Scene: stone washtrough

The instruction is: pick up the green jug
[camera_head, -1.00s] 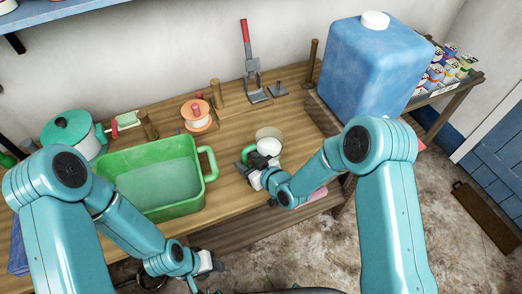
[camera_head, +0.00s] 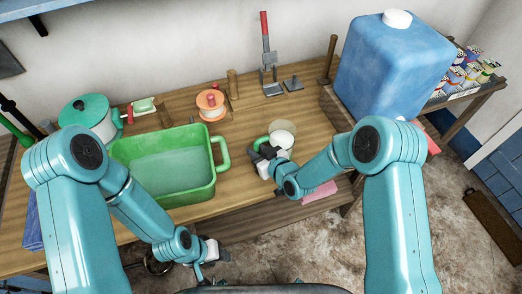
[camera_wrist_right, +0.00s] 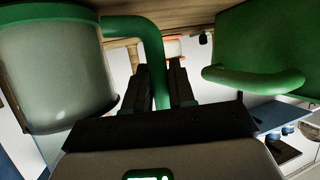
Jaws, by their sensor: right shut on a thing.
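The green jug (camera_head: 284,133) has a pale body and a green handle, and it stands out near the right part of the wooden worktop. In the right wrist view the jug's cloudy body (camera_wrist_right: 55,75) is at the left, with its handle running between the fingers. My right gripper (camera_head: 262,154) is shut on the handle; its dark fingers (camera_wrist_right: 165,85) sit on both sides of it. I cannot tell whether the jug's base touches the worktop. My left gripper (camera_head: 212,252) is low, in front of the worktop and away from the jug; its fingers are too small to read.
A green basin (camera_head: 205,190) of water stands left of the jug. A green-lidded pot (camera_head: 98,122), an orange spool (camera_head: 211,112) and a red-handled metal tool (camera_head: 266,45) are behind. A large blue canister (camera_head: 390,75) stands to the right. A pink cloth (camera_head: 319,194) lies near the front edge.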

